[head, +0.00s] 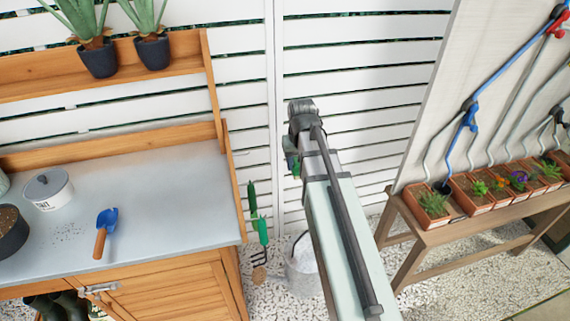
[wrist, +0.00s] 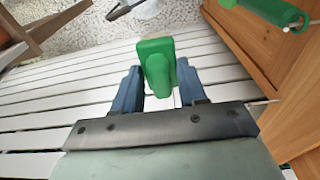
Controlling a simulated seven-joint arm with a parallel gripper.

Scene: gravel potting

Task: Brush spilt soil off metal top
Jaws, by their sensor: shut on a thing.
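The grey metal top (head: 165,195) of the wooden bench is at the left of the head view. Dark specks of spilt soil (head: 68,232) lie on it, left of a blue scoop. My gripper (wrist: 158,88) is off the bench's right end, in front of the white slatted wall. It is shut on a green tool (wrist: 155,60), whose blocky green part sits between the blue fingers. In the head view the green tool (head: 292,158) is mostly hidden by my wrist. I cannot tell whether it is a brush; no bristles show.
A blue scoop (head: 106,225), a lidded white pot (head: 50,190) and a dark soil bowl (head: 10,235) stand on the top. A green-handled fork (head: 262,235) hangs at the bench's right side, above a metal bucket (head: 302,265). A planter bench (head: 470,220) stands right.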

